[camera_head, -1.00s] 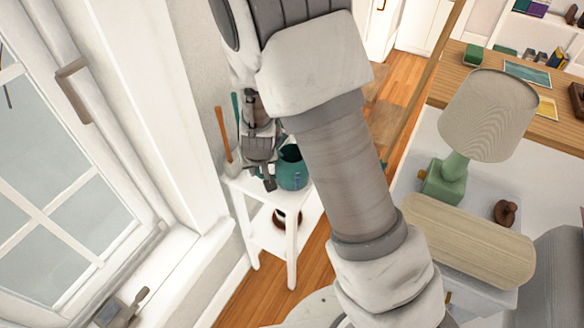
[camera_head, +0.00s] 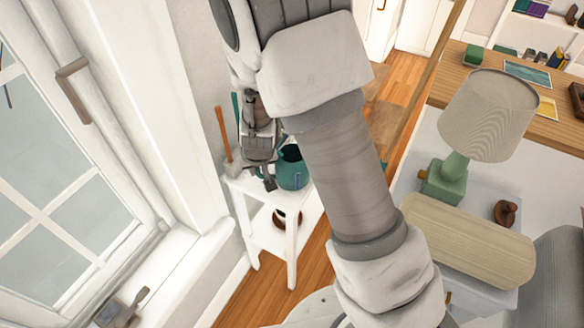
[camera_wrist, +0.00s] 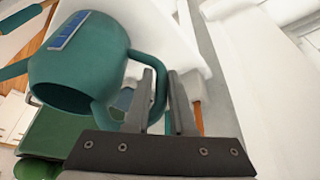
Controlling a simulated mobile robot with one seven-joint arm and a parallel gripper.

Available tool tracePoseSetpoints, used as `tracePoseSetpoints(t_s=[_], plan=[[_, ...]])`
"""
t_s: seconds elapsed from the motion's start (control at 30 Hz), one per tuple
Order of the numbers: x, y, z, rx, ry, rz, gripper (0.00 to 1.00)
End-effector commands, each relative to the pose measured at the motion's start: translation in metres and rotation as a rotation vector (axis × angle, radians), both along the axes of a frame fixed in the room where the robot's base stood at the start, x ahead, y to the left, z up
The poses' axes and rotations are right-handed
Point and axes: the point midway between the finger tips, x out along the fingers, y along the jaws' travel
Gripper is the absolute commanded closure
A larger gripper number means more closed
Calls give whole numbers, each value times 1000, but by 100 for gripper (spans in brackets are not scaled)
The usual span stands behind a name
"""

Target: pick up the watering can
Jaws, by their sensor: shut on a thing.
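The teal watering can (camera_head: 292,171) is over the top of a small white side table (camera_head: 242,186) beside the window wall. My gripper (camera_head: 268,180) is at its left side, pointing down. In the wrist view the can (camera_wrist: 85,62) fills the upper left, with a blue patch on its side. Its curved handle (camera_wrist: 160,90) passes between the two fingers of my gripper (camera_wrist: 160,90), which are shut on it. I cannot tell whether the can's base touches the table top.
Thin orange and teal-handled tools (camera_head: 223,134) stand left of the gripper by the wall. A brown-rimmed pot (camera_head: 287,218) is on the lower shelf. A green lamp (camera_head: 455,170) stands to the right. The window (camera_head: 60,200) is at the left.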

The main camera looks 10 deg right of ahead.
Motion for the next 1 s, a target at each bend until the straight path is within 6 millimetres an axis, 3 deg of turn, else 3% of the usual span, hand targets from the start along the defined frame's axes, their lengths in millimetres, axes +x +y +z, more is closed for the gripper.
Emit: tracePoseSetpoints(t_s=[0.37,0.6,1.0], plan=[[0,1,8,1,-2,1,100],[1,2,46,2,-5,3,100],[-50,-48,85,2,-4,-1,100]])
